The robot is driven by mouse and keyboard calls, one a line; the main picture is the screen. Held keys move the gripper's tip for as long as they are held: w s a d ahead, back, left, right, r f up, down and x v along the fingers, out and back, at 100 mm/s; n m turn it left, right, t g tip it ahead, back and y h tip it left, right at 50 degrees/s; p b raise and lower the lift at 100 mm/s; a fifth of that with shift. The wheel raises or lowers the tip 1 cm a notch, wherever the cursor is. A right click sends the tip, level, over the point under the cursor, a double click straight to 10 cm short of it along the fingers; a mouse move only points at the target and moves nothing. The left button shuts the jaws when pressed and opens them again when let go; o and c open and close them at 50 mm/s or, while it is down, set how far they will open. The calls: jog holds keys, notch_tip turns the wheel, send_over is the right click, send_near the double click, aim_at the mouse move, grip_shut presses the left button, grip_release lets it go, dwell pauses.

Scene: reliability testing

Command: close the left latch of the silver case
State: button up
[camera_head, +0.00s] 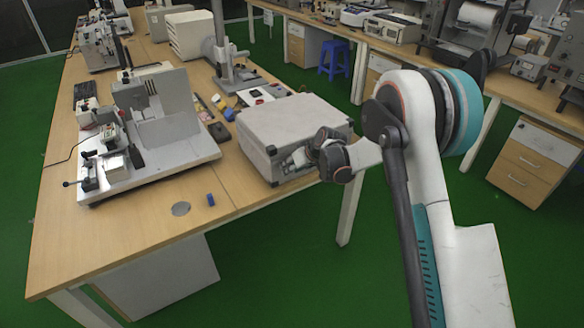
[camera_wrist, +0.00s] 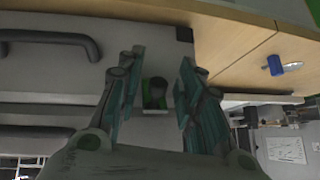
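The silver case (camera_head: 290,120) lies with its lid down on the wooden table, near the front edge. My gripper (camera_head: 290,163) is at the case's front side, near its left end in the head view. In the wrist view the case front (camera_wrist: 125,28) shows with its dark handle (camera_wrist: 50,38) at left. My gripper (camera_wrist: 157,88) is open there, a teal-padded finger on each side of a small dark and green latch part (camera_wrist: 155,92). A pale tab shows just below that part. Whether the fingers touch the latch, I cannot tell. The case's other latch is not visible.
A small blue object (camera_head: 211,200) lies on the table (camera_head: 140,235) left of the case; it also shows in the wrist view (camera_wrist: 275,65). A grey test machine (camera_head: 165,130) stands further left. A stand (camera_head: 228,70) is behind the case. The front-left tabletop is mostly clear.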

jog(key=shift+d, duration=0.1)
jog(key=v, duration=1.2)
